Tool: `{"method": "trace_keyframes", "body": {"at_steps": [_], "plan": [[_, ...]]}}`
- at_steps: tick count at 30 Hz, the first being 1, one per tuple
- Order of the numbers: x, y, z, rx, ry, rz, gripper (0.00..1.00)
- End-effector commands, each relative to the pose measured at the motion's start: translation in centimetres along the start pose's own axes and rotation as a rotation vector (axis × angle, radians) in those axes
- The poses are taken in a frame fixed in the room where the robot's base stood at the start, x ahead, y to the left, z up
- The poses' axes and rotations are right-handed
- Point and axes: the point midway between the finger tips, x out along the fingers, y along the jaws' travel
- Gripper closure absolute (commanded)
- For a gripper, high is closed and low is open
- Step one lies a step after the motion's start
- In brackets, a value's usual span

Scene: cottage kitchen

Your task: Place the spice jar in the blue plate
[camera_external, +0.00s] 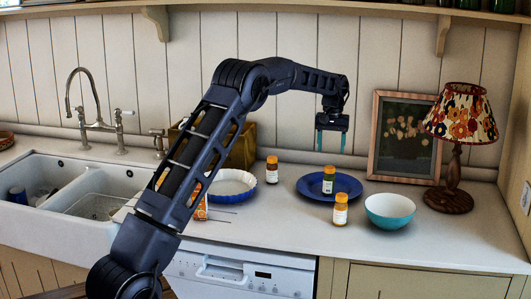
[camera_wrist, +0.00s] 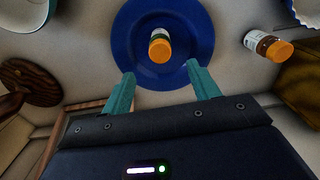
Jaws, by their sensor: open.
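The blue plate (camera_external: 309,187) lies on the counter right of centre; it also shows in the wrist view (camera_wrist: 130,40). A spice jar with an orange cap and a dark green body (camera_external: 328,182) stands in the plate; in the wrist view (camera_wrist: 160,47) it is near the plate's middle. A second orange-capped jar (camera_external: 340,211) stands on the counter in front of the plate. A third, reddish-brown jar (camera_external: 272,171) stands left of the plate and shows at the right in the wrist view (camera_wrist: 268,45). My gripper (camera_external: 331,142) is open and empty above the plate, fingers pointing down.
A teal bowl (camera_external: 390,211) stands right of the front jar. A lamp (camera_external: 453,165) and a framed picture (camera_external: 402,138) stand at the back right.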

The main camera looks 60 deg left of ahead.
Motion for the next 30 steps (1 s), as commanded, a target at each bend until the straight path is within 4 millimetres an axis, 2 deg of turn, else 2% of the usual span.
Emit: {"method": "trace_keyframes", "body": {"at_steps": [8, 13, 17, 21, 30], "plan": [[-0.7, 0.0, 0.1, 0.001, 0.000, 0.000, 0.40], [-2.9, 0.6, 2.0, 0.026, 0.013, 0.008, 0.40], [-6.2, 1.1, 5.3, 0.064, 0.033, 0.018, 0.40], [-9.7, 1.6, 9.5, 0.113, 0.056, 0.030, 0.40], [-15.6, 1.5, 19.1, 0.218, 0.104, 0.055, 0.40]]}}
